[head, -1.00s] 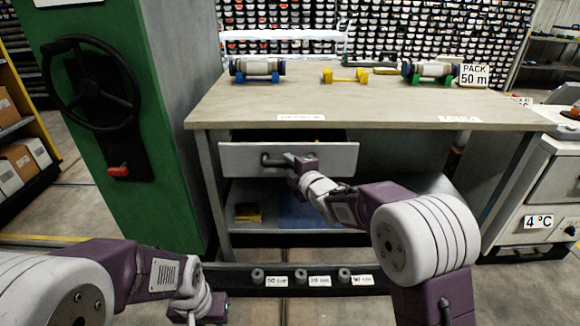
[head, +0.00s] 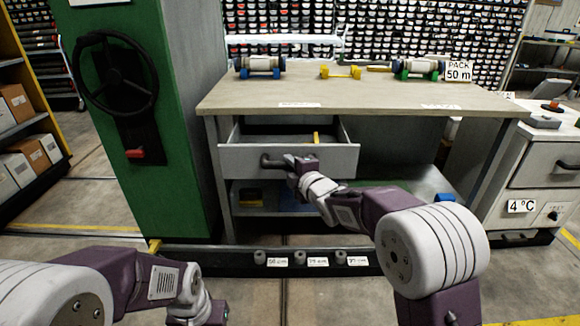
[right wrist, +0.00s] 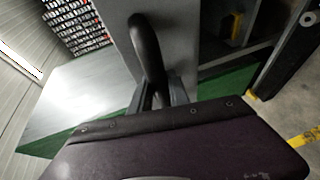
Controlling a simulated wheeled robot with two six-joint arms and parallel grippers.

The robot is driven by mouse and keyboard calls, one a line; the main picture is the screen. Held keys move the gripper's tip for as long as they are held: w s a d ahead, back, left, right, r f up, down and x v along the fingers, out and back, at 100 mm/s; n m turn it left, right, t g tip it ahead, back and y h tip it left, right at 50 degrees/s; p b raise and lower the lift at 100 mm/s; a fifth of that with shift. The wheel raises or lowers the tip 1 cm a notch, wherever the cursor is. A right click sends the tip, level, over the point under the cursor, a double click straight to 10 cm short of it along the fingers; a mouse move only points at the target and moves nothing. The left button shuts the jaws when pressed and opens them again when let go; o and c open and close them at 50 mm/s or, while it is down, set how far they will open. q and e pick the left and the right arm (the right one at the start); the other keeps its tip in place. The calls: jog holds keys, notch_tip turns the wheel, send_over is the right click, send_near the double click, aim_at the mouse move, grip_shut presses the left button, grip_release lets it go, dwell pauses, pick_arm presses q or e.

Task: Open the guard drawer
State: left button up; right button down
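The grey guard drawer (head: 325,161) sits under the wooden bench top and is pulled partway out. Its inside shows behind the front panel, with a yellow item (head: 316,137) in it. My right gripper (head: 290,161) is at the dark handle (head: 270,161) on the left part of the drawer front. In the right wrist view the black handle (right wrist: 147,50) runs down between the gripper's fingers (right wrist: 160,92), which appear closed around it. My left arm is low at the left of the head view; its gripper (head: 215,312) is small there and its fingers cannot be made out.
A green cabinet (head: 140,190) with a black handwheel stands at the left. A white oven-like unit (head: 535,180) stands at the right. A low rail (head: 225,258) crosses the floor in front.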

jog(key=c, duration=1.3)
grip_release()
jog(key=shift+o, duration=0.2)
jog(key=p+v, duration=0.2)
jog(key=v, duration=0.7)
